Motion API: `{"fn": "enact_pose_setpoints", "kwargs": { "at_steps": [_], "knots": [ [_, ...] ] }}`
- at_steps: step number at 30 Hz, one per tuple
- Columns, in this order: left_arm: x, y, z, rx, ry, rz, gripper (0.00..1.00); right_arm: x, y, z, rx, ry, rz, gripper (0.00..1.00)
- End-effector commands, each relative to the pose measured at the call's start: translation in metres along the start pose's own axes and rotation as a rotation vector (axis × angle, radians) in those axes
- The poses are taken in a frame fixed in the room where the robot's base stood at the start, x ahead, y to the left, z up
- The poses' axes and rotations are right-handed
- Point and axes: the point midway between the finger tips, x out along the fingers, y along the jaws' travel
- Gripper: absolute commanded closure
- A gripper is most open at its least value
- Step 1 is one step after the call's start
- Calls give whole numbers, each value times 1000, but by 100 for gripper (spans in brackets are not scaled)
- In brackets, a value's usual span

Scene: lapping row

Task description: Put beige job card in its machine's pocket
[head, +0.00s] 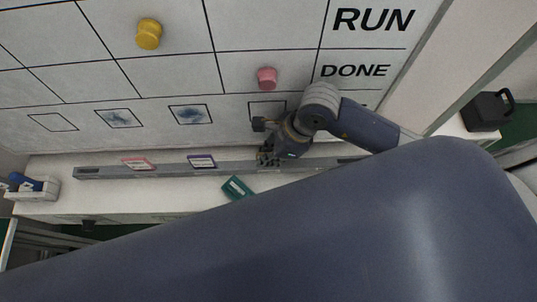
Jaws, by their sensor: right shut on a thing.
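My right gripper (268,157) reaches down in front of the whiteboard to the long grey rail (235,168) on the ledge. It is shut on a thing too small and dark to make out. I cannot pick out a beige job card; it may be hidden at the fingers. A red-edged card (138,163) and a purple-edged card (202,160) stand at the rail, left of the gripper. A green card or box (237,188) lies tilted in front of the rail. My left gripper is not in view.
The board (180,75) carries a grid, a yellow magnet (149,34), a pink magnet (267,78) and "RUN" and "DONE" labels. A white bin (34,188) with blue items stands far left. A black container (487,110) stands right. My large arm link covers the lower right.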

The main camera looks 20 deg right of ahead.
Motion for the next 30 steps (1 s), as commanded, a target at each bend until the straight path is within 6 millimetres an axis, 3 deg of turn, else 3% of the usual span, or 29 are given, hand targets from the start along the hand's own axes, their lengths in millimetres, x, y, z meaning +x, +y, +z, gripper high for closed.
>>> {"fn": "enact_pose_setpoints", "kwargs": {
  "at_steps": [1, 3, 17, 30],
  "knots": [
    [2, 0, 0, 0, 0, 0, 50, 1, 0, -1, 0, 0, 0, 89],
    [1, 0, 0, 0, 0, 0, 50, 1, 0, 0, 0, 0, 0, 74],
    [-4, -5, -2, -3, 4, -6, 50, -5, 0, 1, -1, 0, -1, 74],
    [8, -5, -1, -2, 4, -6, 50, -93, -1, 0, -3, 0, -6, 74]
  ]
}}
